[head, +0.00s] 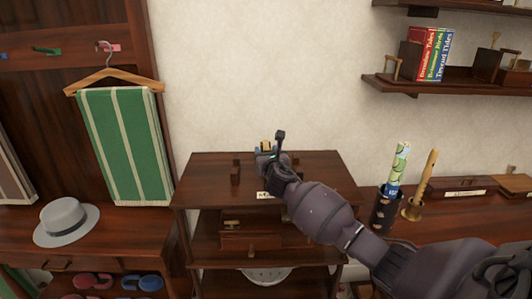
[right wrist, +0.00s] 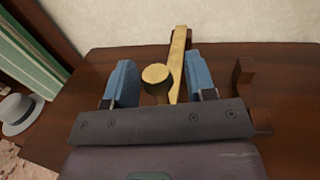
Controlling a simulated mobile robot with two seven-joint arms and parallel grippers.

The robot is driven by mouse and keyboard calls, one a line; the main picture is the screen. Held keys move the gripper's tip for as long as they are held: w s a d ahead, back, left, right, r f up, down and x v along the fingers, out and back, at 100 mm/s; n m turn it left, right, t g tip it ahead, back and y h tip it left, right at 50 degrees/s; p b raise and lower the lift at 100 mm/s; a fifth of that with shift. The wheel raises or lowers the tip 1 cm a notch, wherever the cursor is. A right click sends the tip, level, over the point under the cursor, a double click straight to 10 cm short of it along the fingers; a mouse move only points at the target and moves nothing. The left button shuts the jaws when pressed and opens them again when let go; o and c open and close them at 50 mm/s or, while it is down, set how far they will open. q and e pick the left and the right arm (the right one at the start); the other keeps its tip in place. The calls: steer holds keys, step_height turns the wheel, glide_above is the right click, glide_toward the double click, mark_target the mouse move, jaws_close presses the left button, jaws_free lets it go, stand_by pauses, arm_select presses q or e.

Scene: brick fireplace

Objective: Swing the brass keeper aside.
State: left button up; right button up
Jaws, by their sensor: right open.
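My right gripper (right wrist: 161,84) is open in the right wrist view, its two blue-padded fingers apart. A round brass knob (right wrist: 155,73) and an upright-looking brass bar (right wrist: 178,62), which look like the brass keeper, show between and just beyond the fingers. I cannot tell whether either finger touches them. In the head view the right gripper (head: 268,152) is over the back of the dark wooden cabinet top (head: 312,178). A bit of brass (head: 265,144) shows there; the gripper hides the rest. My left gripper is not in view.
A dark wooden block (right wrist: 243,76) stands right of the gripper on the cabinet top. A grey hat (head: 66,220) lies on the left bench. Shelves hang at upper right.

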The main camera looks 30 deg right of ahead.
steer(key=shift+w+d, duration=0.15)
steer(key=shift+w, duration=0.3)
jaws_close()
